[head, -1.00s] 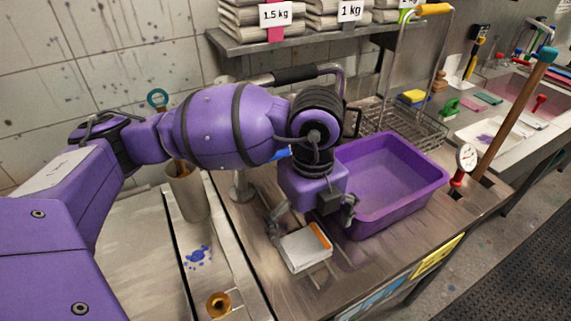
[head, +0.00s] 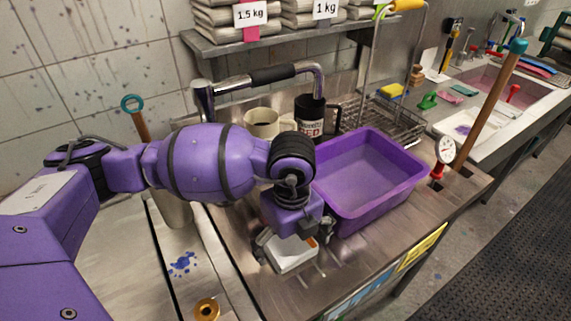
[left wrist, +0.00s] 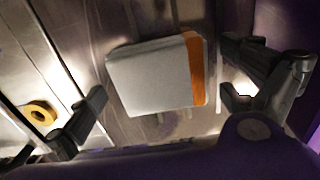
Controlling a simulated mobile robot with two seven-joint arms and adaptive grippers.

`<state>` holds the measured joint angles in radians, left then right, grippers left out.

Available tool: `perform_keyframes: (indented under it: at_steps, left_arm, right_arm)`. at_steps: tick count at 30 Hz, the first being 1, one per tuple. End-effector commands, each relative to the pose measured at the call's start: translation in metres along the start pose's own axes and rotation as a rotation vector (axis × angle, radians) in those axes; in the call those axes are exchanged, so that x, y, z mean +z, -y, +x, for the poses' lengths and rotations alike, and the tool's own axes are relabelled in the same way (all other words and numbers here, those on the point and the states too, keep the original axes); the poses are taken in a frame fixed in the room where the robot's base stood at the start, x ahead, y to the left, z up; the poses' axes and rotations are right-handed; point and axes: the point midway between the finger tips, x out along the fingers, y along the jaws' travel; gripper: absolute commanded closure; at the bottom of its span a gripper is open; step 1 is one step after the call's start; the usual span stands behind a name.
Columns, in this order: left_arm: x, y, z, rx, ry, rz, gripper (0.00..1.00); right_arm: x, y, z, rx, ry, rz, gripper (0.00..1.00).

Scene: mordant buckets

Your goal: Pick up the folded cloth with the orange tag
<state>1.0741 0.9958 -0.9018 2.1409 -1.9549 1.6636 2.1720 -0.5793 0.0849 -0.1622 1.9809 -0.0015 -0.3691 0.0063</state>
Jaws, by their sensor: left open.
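The folded cloth (head: 291,256) is pale grey-white and lies flat on the steel counter, partly hidden under my left gripper in the head view. In the left wrist view the cloth (left wrist: 150,77) shows whole, with its orange tag (left wrist: 194,68) along the right edge. My left gripper (head: 291,245) points down over the cloth. Its two fingers (left wrist: 165,108) are wide open, one on each side of the cloth and apart from it. My right gripper does not show.
A purple tub (head: 369,181) stands close to the right of my left gripper. Behind are a cream mug (head: 262,122), a dark mug (head: 309,116) and a wire rack (head: 396,122). A brass ring (head: 207,310) lies to the left. A shelf (head: 286,39) holds folded stacks.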

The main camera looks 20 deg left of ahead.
Motion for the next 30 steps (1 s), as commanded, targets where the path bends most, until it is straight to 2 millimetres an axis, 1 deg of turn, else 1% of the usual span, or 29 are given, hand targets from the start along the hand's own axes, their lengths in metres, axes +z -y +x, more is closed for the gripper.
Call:
perform_keyframes:
  at_steps: [1,2,12,13,20,23,26,30]
  left_arm:
    - [0.000,0.001,-0.001,-0.001,0.001,0.000,0.00]
    - [0.000,0.001,-0.001,-0.001,0.001,0.000,0.03]
    - [0.000,0.001,-0.001,-0.001,0.001,0.000,0.47]
    - [0.000,0.001,-0.001,-0.001,0.001,0.000,0.49]
    - [0.000,0.001,-0.002,-0.002,0.002,0.000,0.49]
    - [0.001,0.001,-0.005,-0.002,0.002,0.000,0.49]
    - [0.001,0.001,-0.013,-0.003,0.002,0.000,0.49]
    - [0.001,0.002,-0.035,-0.006,0.002,0.002,0.49]
  right_arm:
    - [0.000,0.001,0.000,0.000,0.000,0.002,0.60]
    - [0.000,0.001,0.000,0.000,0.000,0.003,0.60]
    - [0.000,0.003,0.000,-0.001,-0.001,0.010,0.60]
    - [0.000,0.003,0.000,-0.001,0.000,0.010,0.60]
    - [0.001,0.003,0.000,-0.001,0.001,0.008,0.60]
    - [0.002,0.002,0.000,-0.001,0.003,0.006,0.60]
    - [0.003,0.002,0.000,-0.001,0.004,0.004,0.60]
    - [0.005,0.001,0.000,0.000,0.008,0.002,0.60]
